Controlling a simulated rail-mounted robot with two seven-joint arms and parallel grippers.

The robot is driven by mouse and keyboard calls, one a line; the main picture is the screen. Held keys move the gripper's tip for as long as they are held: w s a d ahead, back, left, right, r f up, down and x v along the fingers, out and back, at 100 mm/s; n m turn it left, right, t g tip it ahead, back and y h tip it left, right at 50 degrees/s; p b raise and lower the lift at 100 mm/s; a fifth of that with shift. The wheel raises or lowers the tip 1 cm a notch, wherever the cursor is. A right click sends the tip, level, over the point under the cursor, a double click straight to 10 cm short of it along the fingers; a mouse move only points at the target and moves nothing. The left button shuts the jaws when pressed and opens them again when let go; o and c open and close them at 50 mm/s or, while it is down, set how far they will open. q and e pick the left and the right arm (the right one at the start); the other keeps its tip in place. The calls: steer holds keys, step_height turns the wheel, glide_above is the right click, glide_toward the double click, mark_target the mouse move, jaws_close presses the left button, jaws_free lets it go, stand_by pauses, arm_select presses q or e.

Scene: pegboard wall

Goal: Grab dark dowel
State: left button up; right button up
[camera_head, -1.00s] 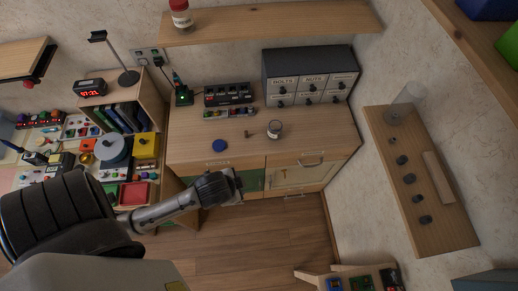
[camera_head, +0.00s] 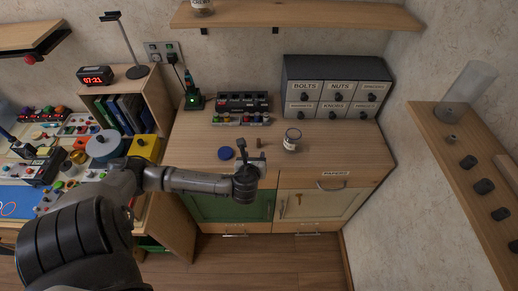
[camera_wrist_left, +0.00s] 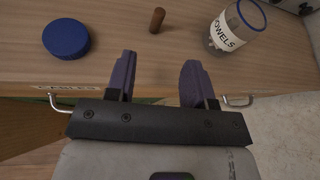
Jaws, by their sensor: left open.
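The dark dowel (camera_wrist_left: 157,19) is a short brown peg standing upright on the wooden cabinet top. It shows small in the head view (camera_head: 258,143), just beyond my left gripper (camera_head: 250,157). In the left wrist view my left gripper (camera_wrist_left: 154,78) is open and empty. Its two purple-grey fingers point at the cabinet top, with the dowel ahead of the gap between them, not touching. A glass jar (camera_wrist_left: 238,27) whose label reads "OWELS" in the visible part stands to the right of the dowel. My right gripper is not in view.
A blue round lid (camera_wrist_left: 66,38) lies left of the dowel. Behind are a button panel (camera_head: 242,103) and a drawer unit (camera_head: 335,88). A wooden shelf (camera_head: 300,17) hangs above. Drawer handles (camera_head: 330,187) stick out along the cabinet front.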

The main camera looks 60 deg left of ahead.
mark_target(258, 142)
arm_select(q)
steer(key=shift+m, duration=0.6)
steer(key=b+x, duration=0.2)
steer(key=x, duration=0.7)
steer(key=shift+a+r, duration=0.1)
steer(key=shift+a, duration=0.1)
steer(key=shift+b+x, duration=0.75)
steer(key=shift+x, duration=1.85)
steer(key=shift+c, duration=0.4)
jaws_close()
